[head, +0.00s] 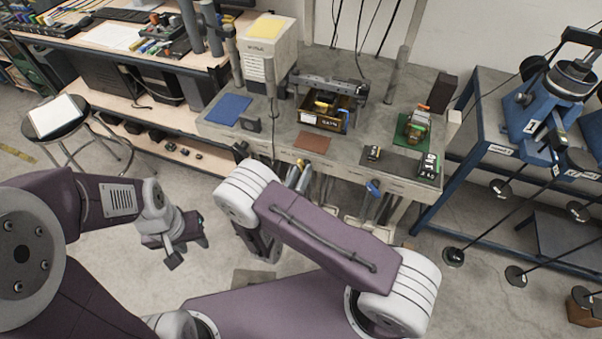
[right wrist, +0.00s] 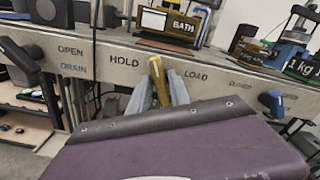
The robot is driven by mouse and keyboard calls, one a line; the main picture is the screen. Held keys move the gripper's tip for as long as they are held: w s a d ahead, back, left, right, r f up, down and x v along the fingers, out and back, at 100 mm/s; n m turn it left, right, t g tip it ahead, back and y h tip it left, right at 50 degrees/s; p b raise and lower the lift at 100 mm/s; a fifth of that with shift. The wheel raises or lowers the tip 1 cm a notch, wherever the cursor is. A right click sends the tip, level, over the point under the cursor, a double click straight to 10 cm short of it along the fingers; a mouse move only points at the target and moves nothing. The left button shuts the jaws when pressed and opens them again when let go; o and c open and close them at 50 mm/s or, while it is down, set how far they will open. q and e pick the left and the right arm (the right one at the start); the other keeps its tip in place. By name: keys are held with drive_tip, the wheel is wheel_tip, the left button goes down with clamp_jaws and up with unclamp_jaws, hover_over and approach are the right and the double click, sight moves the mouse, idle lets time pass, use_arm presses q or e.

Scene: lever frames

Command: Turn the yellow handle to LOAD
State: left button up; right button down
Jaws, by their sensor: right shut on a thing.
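The yellow handle (right wrist: 159,82) stands at the bench's front edge in the right wrist view. Its top leans slightly left and lies between the HOLD (right wrist: 124,62) and LOAD (right wrist: 196,76) labels, a little nearer HOLD. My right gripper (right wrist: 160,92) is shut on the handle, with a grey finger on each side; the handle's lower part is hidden. In the head view my right gripper (head: 299,179) is at the bench front, partly behind my arm. My left gripper (head: 187,250) hangs over the floor, open and empty, away from the bench.
A blue-tipped lever (right wrist: 272,101) projects from the bench front to the right; a dark lever (right wrist: 24,62) stands to the left by OPEN and DRAIN. A BATH box (right wrist: 168,24) sits on the bench above. A stool (head: 80,125) stands at far left.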

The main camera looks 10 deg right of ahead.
drive_tip(key=shift+s+d+f+m+b, duration=0.1)
drive_tip(key=shift+m+b, duration=2.65)
drive_tip(key=shift+m, duration=4.15)
drive_tip(key=c, duration=1.4)
unclamp_jaws()
